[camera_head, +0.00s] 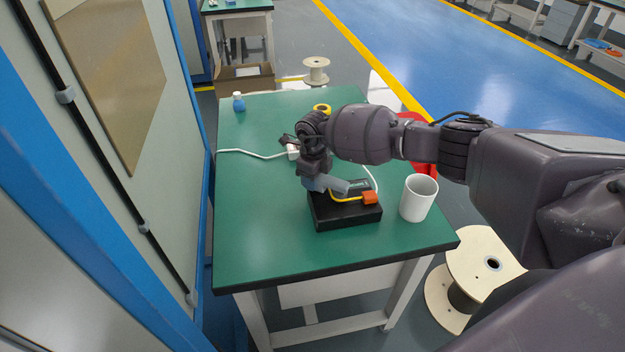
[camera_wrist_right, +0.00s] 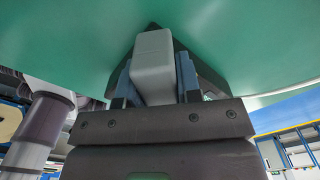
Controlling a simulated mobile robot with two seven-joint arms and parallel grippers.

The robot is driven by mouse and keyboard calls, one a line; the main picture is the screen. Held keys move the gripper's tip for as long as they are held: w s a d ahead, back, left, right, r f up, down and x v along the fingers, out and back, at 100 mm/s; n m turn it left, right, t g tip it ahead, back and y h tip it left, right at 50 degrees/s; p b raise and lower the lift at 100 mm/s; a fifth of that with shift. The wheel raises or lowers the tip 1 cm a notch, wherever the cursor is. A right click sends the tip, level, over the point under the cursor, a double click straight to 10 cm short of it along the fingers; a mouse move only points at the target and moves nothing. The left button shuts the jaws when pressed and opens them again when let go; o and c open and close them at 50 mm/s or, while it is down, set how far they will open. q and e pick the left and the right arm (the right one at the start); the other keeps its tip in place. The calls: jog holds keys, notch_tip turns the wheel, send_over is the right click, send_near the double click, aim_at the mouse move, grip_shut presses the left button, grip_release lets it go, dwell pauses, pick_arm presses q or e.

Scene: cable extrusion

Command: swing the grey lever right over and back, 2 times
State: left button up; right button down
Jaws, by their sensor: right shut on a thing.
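My right gripper (camera_head: 318,183) is low over the left side of the box. In the right wrist view its two blue fingers (camera_wrist_right: 155,80) are shut on the grey lever (camera_wrist_right: 153,65), one on each side of it. In the head view the arm and fingers hide part of the lever, so its exact tilt is hard to tell. My left gripper is not in view.
A white mug (camera_head: 418,198) stands close to the right of the box. The table's front left is clear. A large spool (camera_head: 470,265) stands on the floor.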

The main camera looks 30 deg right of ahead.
dwell(0.3)
jog(key=c, duration=0.8)
grip_release()
jog(key=shift+r, duration=0.1)
notch_tip(320, 180, up, 11)
jog(key=shift+f+p, duration=0.15)
jog(key=shift+p, duration=0.35)
